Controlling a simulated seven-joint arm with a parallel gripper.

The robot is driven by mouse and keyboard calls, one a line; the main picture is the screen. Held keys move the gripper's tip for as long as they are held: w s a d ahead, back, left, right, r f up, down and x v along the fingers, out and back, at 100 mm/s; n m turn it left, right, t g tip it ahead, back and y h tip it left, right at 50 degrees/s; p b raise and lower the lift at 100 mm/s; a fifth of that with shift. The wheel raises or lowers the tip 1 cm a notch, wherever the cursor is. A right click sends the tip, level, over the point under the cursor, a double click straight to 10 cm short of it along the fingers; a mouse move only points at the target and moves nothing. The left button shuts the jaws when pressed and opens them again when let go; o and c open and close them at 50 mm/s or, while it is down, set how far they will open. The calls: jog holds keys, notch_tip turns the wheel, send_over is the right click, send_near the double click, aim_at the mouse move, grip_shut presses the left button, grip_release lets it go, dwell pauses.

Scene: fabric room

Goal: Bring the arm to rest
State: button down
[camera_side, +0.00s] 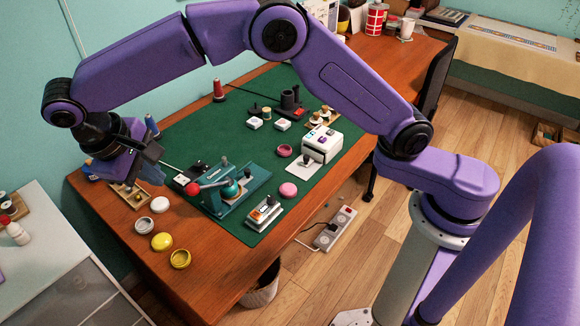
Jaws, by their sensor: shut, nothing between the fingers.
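My purple arm arches across the top of the view. Its black gripper (130,172) hangs at the left end of the desk, over the small wooden tray (133,196), and looks shut with nothing held. Its fingertips are small and dark, and I cannot tell the exact gap between them and the tray. The green mat (185,135) covers much of the wooden desk (215,272), to the right of my gripper.
A teal press (228,187) stands on the mat near my gripper. A white machine (322,146), a pink disc (288,190) and a metal block (264,213) are farther right. Yellow discs (161,242) lie at the front left. A power strip (334,227) is on the floor.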

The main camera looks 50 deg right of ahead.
jog(key=s+d+n+y, duration=0.4)
jog(key=s+d+n, duration=0.3)
jog(key=s+d, duration=2)
jog(key=shift+s+d+r+y, duration=0.25)
jog(key=shift+s+y, duration=0.05)
jog(key=shift+s, duration=0.3)
